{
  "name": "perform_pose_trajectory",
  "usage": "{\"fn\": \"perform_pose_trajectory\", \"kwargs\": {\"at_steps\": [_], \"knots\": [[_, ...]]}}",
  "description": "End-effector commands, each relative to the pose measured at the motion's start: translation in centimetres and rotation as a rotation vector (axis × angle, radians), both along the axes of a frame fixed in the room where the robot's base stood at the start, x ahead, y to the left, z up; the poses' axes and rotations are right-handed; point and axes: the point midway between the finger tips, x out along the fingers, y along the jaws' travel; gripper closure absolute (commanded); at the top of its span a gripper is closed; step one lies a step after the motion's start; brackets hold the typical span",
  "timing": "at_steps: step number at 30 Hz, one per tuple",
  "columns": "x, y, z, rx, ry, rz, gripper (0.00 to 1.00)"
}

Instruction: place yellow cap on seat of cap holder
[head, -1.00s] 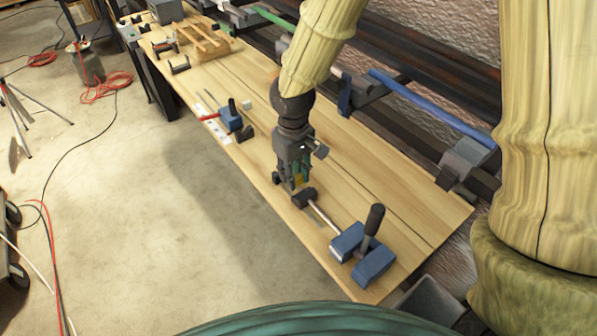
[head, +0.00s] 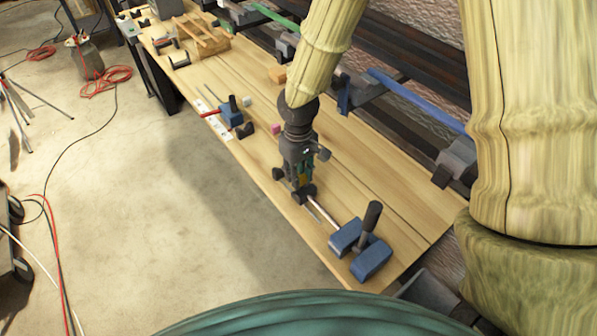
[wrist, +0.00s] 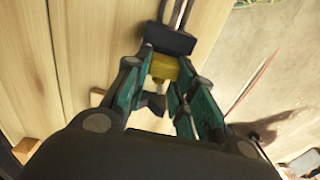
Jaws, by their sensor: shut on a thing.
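The yellow cap (wrist: 164,68) is a small yellow piece between the fingers of my gripper (wrist: 162,76) in the wrist view. My gripper is shut on it. In the head view my gripper (head: 300,182) points down low over the bench near its front edge. A dark block (wrist: 170,38) with metal rods lies right by the cap in the wrist view; I cannot tell whether they touch. Another dark piece (wrist: 153,103) shows below, between the fingers. I cannot tell for sure which part is the cap holder, and its seat is not clearly visible.
A blue clamp (head: 371,258) with a dark handle lies right of my gripper, its rod reaching toward it. Another blue clamp (head: 232,115), a pink block (head: 276,128) and an orange block (head: 277,75) sit farther back on the wooden bench (head: 385,205). Bare wood lies behind my gripper.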

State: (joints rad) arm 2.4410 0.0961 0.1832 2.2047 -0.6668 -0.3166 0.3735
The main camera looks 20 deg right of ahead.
Motion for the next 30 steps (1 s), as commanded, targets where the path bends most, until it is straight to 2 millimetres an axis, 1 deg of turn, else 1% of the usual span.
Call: {"fn": "perform_pose_trajectory", "kwargs": {"at_steps": [15,19,20,22,23,30], "knots": [[0.0,0.0,-1.2,-0.001,0.0,0.0,0.88],[0.0,0.0,-1.2,-0.001,0.0,-0.001,0.88],[0.0,0.0,-1.2,0.0,0.0,0.0,0.69],[0.0,0.0,-1.2,0.0,0.0,0.0,0.56],[0.0,0.0,-1.2,0.0,0.0,0.0,0.53],[0.0,0.0,-1.2,0.0,0.0,0.0,0.53]]}}
